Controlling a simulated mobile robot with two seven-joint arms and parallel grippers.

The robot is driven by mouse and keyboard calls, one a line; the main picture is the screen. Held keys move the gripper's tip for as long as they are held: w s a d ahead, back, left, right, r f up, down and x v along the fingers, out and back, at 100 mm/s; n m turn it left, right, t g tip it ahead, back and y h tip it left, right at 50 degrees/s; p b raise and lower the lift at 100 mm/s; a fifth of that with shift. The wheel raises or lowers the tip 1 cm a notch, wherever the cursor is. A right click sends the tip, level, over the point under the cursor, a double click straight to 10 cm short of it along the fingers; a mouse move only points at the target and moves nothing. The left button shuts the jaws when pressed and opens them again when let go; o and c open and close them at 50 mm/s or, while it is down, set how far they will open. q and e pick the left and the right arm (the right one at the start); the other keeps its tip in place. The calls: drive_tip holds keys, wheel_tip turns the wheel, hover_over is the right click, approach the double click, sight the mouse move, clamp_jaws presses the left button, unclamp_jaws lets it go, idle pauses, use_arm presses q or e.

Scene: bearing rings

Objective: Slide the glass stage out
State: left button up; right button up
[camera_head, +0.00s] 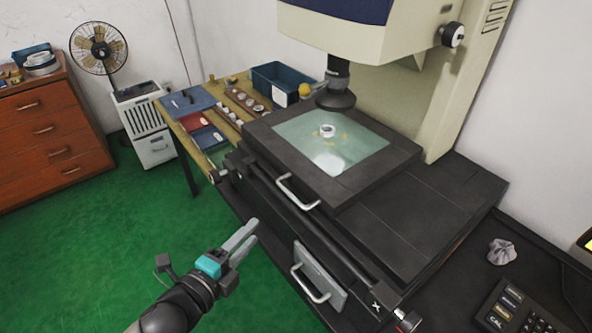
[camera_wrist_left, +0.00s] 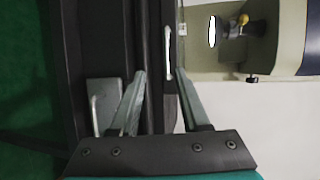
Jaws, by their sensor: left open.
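The glass stage, a pale green pane (camera_head: 357,160) in a dark frame (camera_head: 262,135), sits on the measuring machine's black base. A small metal ring (camera_head: 327,130) stands on the glass. A white bar handle (camera_head: 294,193) is on the stage's front side; it also shows in the left wrist view (camera_wrist_left: 168,48), just past the fingertips. My left gripper (camera_head: 254,229) is open and empty, in front of the base and left of the handle, apart from it. In the left wrist view its two fingers (camera_wrist_left: 160,75) point toward the stage handle. My right gripper is out of view.
A second handle (camera_head: 310,284) on a grey plate is lower on the base's front. The lens (camera_head: 337,95) hangs over the stage's back edge. A wooden table with trays and a blue bin (camera_head: 278,82) stands behind. Green floor (camera_head: 110,245) is clear at left.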

sight(289, 192)
use_arm(q)
drive_tip(key=shift+m+h, duration=0.3)
drive_tip(key=shift+m, duration=0.1)
drive_tip(key=x, duration=0.5)
drive_tip(key=b+x, duration=0.1)
drive_tip(key=x, duration=0.4)
drive_tip(key=r+b+x, duration=0.1)
drive_tip(key=x, duration=0.4)
drive_tip(key=shift+w+d, duration=0.2)
drive_tip(key=shift+d, duration=0.1)
clamp_jaws()
drive_tip(key=shift+f, duration=0.1)
idle(0.6)
